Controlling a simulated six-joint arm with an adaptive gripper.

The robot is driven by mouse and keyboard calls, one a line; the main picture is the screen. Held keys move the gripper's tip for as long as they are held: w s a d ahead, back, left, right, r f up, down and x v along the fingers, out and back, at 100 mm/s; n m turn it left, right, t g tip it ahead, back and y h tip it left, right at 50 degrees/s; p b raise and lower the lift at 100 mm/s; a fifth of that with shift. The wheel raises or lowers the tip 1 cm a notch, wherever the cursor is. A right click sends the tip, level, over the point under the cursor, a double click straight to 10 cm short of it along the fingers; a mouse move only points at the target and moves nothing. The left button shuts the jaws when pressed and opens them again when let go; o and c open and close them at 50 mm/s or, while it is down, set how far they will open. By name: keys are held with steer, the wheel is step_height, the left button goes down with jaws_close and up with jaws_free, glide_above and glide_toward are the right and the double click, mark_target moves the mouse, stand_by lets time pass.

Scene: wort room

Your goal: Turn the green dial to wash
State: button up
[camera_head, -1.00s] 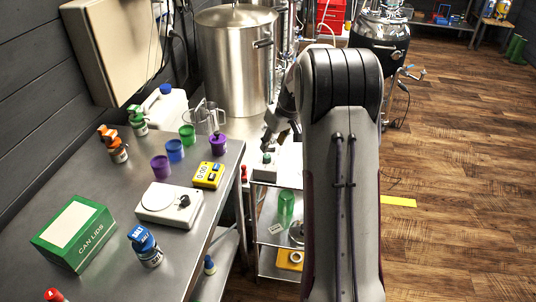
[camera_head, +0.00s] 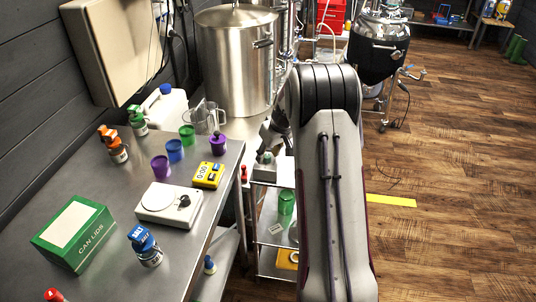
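A small light-coloured box (camera_head: 264,172) stands on the shelf unit just right of the steel table. A small green part, which looks like the green dial (camera_head: 267,157), shows on top of it. Its marks, including any wash mark, are too small to read. My gripper (camera_head: 267,148) is just above the box, pointing down close to the green part. My arm hides part of the gripper. I cannot tell whether the fingers touch the dial or whether they are open or shut.
The steel table (camera_head: 95,185) at left holds a white scale (camera_head: 155,213), a yellow timer (camera_head: 208,175), coloured cups, bottles and a green can lids box (camera_head: 73,232). A large steel pot (camera_head: 232,65) stands behind my gripper.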

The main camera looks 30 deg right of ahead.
steer(key=shift+w+f, duration=0.1)
steer(key=shift+f, duration=0.15)
jaws_close()
